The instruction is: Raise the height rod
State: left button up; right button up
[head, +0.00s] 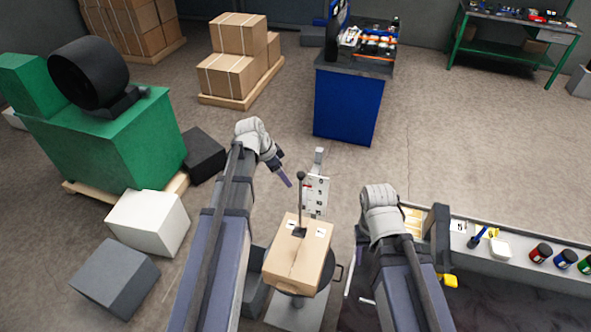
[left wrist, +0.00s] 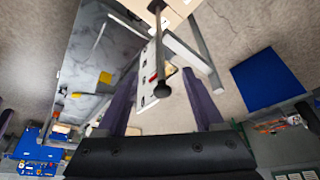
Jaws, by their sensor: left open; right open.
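The height rod (head: 300,203) is a thin dark upright rod with a round black knob on top. It stands at the far end of a brown cardboard box (head: 292,262) in the head view. My left gripper (head: 287,180) is just left of the knob, fingers pointing down and right. In the left wrist view the rod (left wrist: 161,55) shows between the two separated purple fingers of my left gripper (left wrist: 161,90), its knob toward the camera. The gripper is open and holds nothing; I cannot tell whether it touches the rod. My right gripper's fingers are hidden behind its wrist.
A white perforated plate (head: 316,196) stands just behind the rod. A bench with several jars (head: 541,252) is at the right. A white block (head: 148,222) and a grey block (head: 115,277) lie left of my left arm.

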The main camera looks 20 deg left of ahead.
pick_arm(q)
jog(key=s+a, duration=0.4)
jog(key=a, duration=0.1)
jog(key=shift+s, duration=0.35)
jog(key=shift+c, duration=0.3)
